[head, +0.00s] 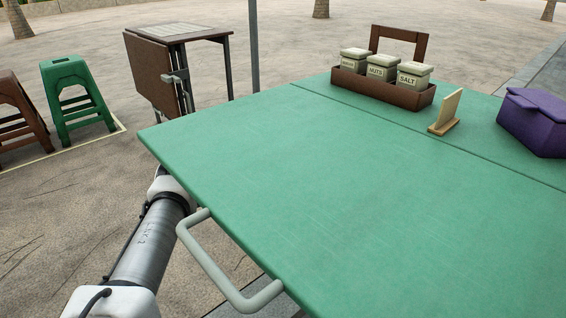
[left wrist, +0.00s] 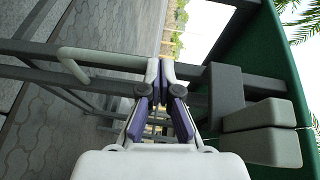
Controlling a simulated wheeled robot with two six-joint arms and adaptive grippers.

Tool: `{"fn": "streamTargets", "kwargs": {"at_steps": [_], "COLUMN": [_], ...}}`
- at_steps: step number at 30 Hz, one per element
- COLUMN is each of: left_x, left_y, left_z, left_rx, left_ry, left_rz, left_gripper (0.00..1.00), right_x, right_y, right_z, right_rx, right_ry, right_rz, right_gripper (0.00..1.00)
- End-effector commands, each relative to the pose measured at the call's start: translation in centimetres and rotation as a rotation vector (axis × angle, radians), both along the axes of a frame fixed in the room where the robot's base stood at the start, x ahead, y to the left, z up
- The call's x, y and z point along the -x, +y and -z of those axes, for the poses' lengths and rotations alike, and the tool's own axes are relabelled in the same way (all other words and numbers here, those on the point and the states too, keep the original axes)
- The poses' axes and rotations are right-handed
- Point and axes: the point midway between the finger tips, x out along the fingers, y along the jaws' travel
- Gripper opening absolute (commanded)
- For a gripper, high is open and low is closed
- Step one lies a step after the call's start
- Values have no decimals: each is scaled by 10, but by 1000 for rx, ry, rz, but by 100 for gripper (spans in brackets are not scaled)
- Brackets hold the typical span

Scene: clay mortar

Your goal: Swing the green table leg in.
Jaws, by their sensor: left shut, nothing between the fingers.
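The green folding table (head: 330,190) fills the right of the head view. Its green underside edge (left wrist: 287,60) shows at the right of the left wrist view. Dark grey leg bars (left wrist: 115,58) cross the left wrist view under the top, with a pale bent handle (left wrist: 72,66) by them. My left gripper (left wrist: 160,68) is shut and empty, its tips at or near the leg bar; I cannot tell if they touch. In the head view my left arm reaches under the near left edge, and its gripper is hidden by the tabletop. My right gripper is not seen.
A pale handle (head: 225,272) juts from the table's near edge. A brown caddy with jars (head: 385,92), a wooden card stand (head: 446,114) and a purple box (head: 535,122) stand on top. A folded brown table (head: 155,75) and green stool (head: 70,95) stand beyond. Grey blocks (left wrist: 260,130) sit right of my gripper.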

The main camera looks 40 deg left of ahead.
Motion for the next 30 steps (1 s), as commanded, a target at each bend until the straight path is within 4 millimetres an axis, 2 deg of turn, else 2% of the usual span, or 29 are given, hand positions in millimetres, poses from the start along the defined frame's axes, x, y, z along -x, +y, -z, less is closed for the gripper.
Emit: {"fn": "streamTargets", "kwargs": {"at_steps": [20, 23, 30], "left_x": [1, 12, 54], "left_y": [5, 14, 44], "left_z": [-3, -4, -6], "left_rx": [0, 0, 2], "left_ry": [-4, -4, -2], "left_rz": [-9, -12, -16], "left_gripper": [0, 0, 0], "right_x": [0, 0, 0], "right_y": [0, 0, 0], "right_z": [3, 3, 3], "right_rx": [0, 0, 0], "right_ry": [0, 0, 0], "right_rz": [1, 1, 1], "right_gripper": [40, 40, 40]}}
